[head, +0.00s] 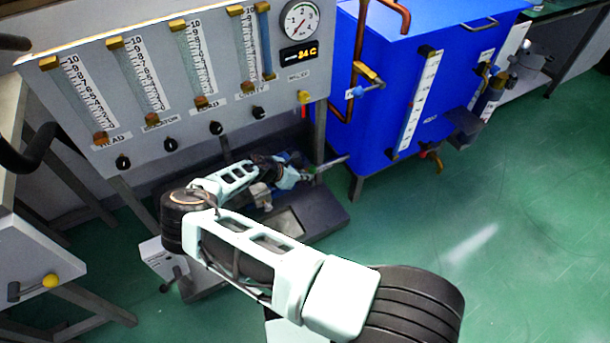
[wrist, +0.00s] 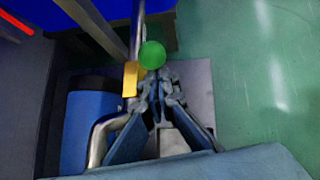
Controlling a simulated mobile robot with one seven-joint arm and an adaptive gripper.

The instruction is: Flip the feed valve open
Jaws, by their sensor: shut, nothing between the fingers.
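A green ball knob (wrist: 152,54) shows in the wrist view, beside a metal pipe with a brass valve body (wrist: 130,78). I take this to be the feed valve; no label on it is readable. My gripper (wrist: 156,88) is shut and empty, its fingertips just short of the knob in the picture. I cannot tell whether they touch it. In the head view my gripper (head: 292,177) is small, low in front of the panel, near a green spot (head: 311,169) on a pipe. The lever's angle is hidden.
A grey panel (head: 220,75) with several flow tubes and a gauge (head: 299,20) stands behind my arm. A blue tank (head: 420,60) stands right of it. A blue cylinder (wrist: 82,128) and bent pipe lie left of my gripper. Green floor is clear at right.

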